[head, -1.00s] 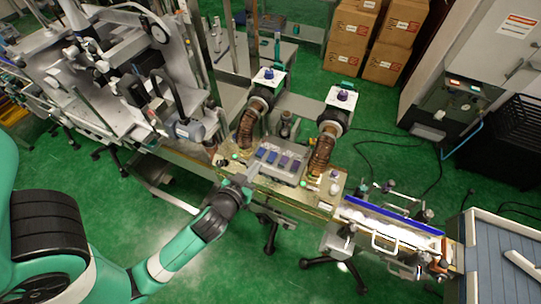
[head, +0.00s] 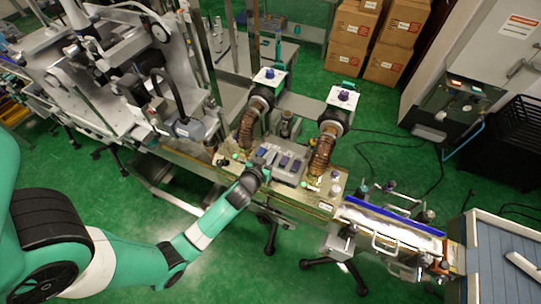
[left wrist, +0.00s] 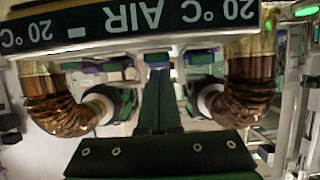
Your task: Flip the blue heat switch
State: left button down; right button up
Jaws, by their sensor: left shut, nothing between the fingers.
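The control panel on the heat machine carries a row of coloured switches, and the purple-blue ones (head: 290,163) show in the head view. My left gripper (head: 266,158) is over the left part of this row and hides the switches there. In the left wrist view a blue switch (left wrist: 158,58) shows right at the tips of my left gripper (left wrist: 158,70), whose fingers are shut and empty. I cannot tell whether the fingers touch it. Purple switches (left wrist: 90,67) are to its left and another bluish switch (left wrist: 200,58) is to its right. My right gripper is out of view.
Two brown ribbed hoses (head: 322,152) rise on both sides of the panel. A dark display bar reading 20 °C AIR (left wrist: 140,22) shows upside down in the left wrist view. A conveyor with a blue rail (head: 392,215) extends right.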

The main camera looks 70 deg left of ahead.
pick_arm(q)
jog(key=shift+w+a+r+g+h+p, duration=0.1)
jog(key=shift+r+g+h+p, duration=0.15)
jog(key=shift+p, duration=0.7)
jog(key=shift+f+b, duration=0.35)
jog(key=shift+f, duration=0.05)
jog(key=shift+s+d+f, duration=0.3)
jog(key=shift+s+d, duration=0.2)
jog(key=shift+s, duration=0.1)
